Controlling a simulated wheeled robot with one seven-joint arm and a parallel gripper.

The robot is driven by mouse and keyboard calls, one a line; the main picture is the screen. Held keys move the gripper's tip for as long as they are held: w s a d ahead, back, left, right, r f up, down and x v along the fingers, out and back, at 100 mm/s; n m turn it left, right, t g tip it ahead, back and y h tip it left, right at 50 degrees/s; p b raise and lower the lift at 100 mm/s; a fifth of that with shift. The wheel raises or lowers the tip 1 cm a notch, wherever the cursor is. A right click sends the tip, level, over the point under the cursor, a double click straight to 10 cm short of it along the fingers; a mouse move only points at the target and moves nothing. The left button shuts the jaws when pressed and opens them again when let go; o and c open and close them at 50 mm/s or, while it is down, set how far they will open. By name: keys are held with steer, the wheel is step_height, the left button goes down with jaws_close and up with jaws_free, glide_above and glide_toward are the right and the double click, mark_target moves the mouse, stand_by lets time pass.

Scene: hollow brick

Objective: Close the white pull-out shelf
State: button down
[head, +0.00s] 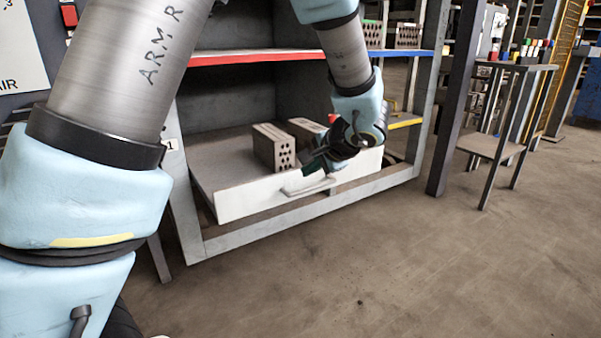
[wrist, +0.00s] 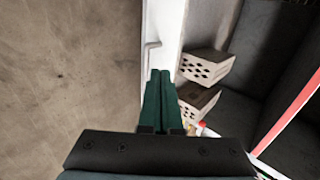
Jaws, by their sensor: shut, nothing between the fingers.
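The white pull-out shelf (head: 245,199) sits low in a grey rack, pulled out towards me, with a white front panel and a handle (head: 308,187) on it. In the wrist view its white front (wrist: 165,45) runs up from my fingers, with the handle (wrist: 150,58) on its left side. Hollow bricks (head: 275,148) stand on the shelf; two show in the wrist view (wrist: 207,66). My gripper (head: 310,168) is at the shelf front, near the handle. In the wrist view its green fingers (wrist: 158,75) are together and empty, over the white front. Contact cannot be told.
The grey rack frame (head: 300,223) surrounds the shelf. A red and blue edged shelf (head: 255,56) lies above it, with more bricks at upper right. A post (head: 455,100) and a small table (head: 510,67) with bottles stand to the right. The floor (head: 400,270) in front is clear.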

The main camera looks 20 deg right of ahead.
mark_target(284, 177)
steer(key=x, duration=0.3)
steer(key=b+x, duration=0.1)
steer(key=x, duration=0.2)
steer(key=w+r+x, duration=0.1)
steer(key=x, duration=0.2)
steer(key=shift+w+a+b, duration=0.1)
steer(key=shift+w+b, duration=0.05)
steer(key=shift+b, duration=0.2)
steer(key=shift+w+a, duration=0.1)
steer(key=shift+w, duration=0.65)
steer(key=shift+w, duration=0.1)
